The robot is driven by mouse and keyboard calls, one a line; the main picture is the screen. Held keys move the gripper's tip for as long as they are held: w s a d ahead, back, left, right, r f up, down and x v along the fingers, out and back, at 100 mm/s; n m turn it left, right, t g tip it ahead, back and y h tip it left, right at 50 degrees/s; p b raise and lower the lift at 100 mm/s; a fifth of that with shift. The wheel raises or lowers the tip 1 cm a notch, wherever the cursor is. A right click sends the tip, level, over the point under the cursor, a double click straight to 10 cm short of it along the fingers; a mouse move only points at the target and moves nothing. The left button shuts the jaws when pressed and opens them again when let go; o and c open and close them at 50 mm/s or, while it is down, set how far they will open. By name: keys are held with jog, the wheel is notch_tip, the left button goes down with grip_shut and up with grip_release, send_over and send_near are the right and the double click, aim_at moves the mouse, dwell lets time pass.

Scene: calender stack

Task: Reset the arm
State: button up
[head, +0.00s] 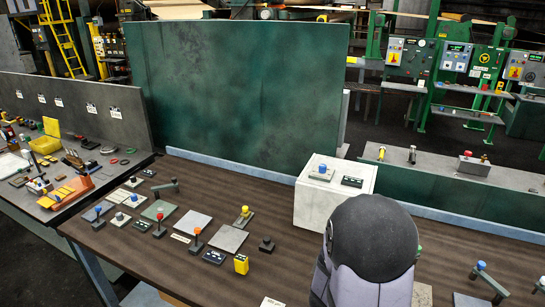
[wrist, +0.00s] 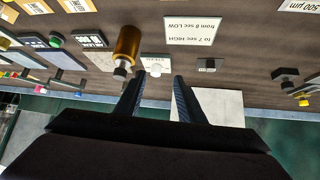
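My gripper (wrist: 156,80) shows in the wrist view with its two dark ribbed fingers apart and nothing held between them. The view is upside down, with the table across the top. A white round knob (wrist: 155,68) on a small pale plate lies beyond the fingertips. A brass cylinder (wrist: 126,42) on a dark stem stands beside it. In the head view, my arm's dark rounded part covers the right-centre of the table (head: 285,275), and my gripper is hidden there.
A white box (head: 320,205) with a blue knob stands at the table's back edge. Levers, knobs and plates fill the left half, including a yellow block (head: 241,264). A tall green panel (head: 235,90) rises behind. A lever (head: 488,278) stands at right.

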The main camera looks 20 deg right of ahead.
jog(key=w+a+f+n+y+b, duration=0.15)
jog(key=a+n+y, duration=0.55)
jog(key=a, duration=1.2)
jog(key=s+a+r+n+g+b, duration=0.2)
jog(key=s+a+n+g, duration=0.25)
jog(key=s, duration=0.55)
notch_tip(320, 180, down, 17)
jog(key=b, duration=1.6)
jog(key=shift+s+a+b, duration=0.15)
jog(key=shift+a+b, duration=0.2)
jog(key=shift+a, duration=0.1)
